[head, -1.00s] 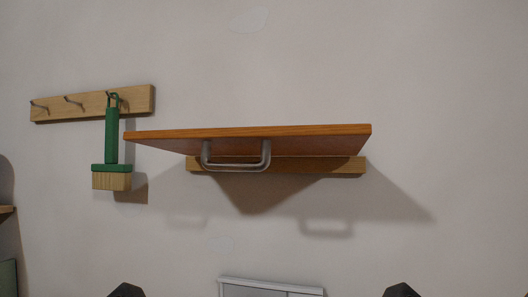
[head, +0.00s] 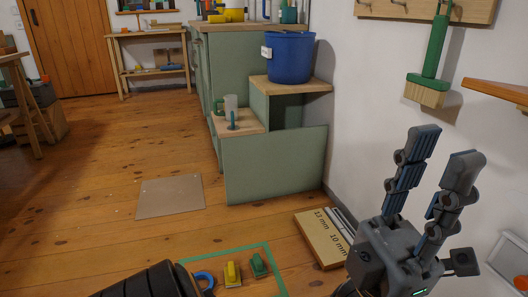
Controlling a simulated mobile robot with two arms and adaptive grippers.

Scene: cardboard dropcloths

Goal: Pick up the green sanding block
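The green sanding block (head: 259,265), a small green-topped block, lies on the wooden floor at the bottom of the head view. It is within a green outline (head: 232,252) on the floor, beside a similar yellow block (head: 232,274).
A labelled cardboard box (head: 321,240) lies between the blocks and my gripper. A green step unit (head: 275,165) carries a blue bucket (head: 288,57). A flat grey sheet (head: 170,196) lies on otherwise clear floor.

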